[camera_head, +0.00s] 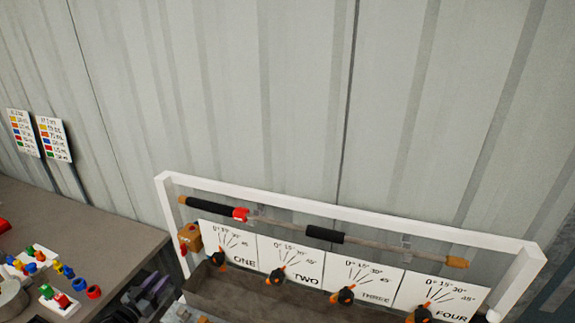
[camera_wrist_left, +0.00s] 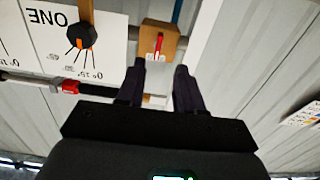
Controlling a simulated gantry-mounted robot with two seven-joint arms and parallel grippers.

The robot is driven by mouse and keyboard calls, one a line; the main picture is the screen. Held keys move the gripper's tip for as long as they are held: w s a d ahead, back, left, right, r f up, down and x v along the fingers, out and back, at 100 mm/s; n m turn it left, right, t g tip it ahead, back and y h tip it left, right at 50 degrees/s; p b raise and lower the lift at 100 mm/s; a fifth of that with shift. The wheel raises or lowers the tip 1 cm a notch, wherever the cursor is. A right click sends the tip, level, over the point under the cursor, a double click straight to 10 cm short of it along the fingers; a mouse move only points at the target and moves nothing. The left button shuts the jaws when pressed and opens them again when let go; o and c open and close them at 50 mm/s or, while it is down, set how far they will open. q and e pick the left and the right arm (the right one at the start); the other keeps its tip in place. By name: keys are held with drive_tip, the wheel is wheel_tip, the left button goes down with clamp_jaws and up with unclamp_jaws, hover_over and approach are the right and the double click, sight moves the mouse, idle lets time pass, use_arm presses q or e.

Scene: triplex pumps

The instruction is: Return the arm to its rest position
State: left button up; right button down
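My left gripper (camera_head: 150,292) is at the lower left in the head view, between the brown table and the white-framed panel. In the left wrist view its two dark fingers (camera_wrist_left: 160,68) are apart, with nothing held between them. An orange-brown block with a red part (camera_wrist_left: 160,42) is beyond the fingertips; it also shows at the panel's left end in the head view (camera_head: 190,238). The pale end of a rod shows behind the gap between the fingers. My right gripper is in neither view.
The white frame (camera_head: 350,215) holds a rod with black grips and cards marked ONE to FOUR, with orange-black knobs (camera_head: 345,296). The brown table (camera_head: 90,215) carries coloured fittings (camera_head: 93,292). Two colour charts (camera_head: 53,138) stand before the corrugated wall. Space above the frame is clear.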

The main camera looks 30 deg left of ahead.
use_arm(q)
drive_tip(key=s+d+f+m+g+h, duration=0.1)
drive_tip(key=s+d+f+g, duration=0.1)
drive_tip(key=d, duration=0.9)
drive_tip(key=s+d+f+g+h, duration=0.1)
drive_tip(key=d+f+h, duration=0.15)
drive_tip(key=d, duration=0.95)
drive_tip(key=s+d+f+m+g+h, duration=0.1)
drive_tip(key=s+d+f+g, duration=0.15)
drive_tip(key=d, duration=0.85)
drive_tip(key=s+d+r+m+g+y, duration=0.1)
drive_tip(key=s+d+r+g, duration=0.25)
drive_tip(key=s+d, duration=0.2)
drive_tip(key=s+d+r+m+g, duration=0.1)
drive_tip(key=s+d+r+g, duration=0.3)
drive_tip(key=s, duration=0.3)
wheel_tip(320, 180, up, 18)
drive_tip(key=g+p, duration=0.1)
drive_tip(key=p, duration=1.8)
drive_tip(key=shift+s+a, duration=0.3)
drive_tip(key=shift+s, duration=0.1)
drive_tip(key=shift+f, duration=0.1)
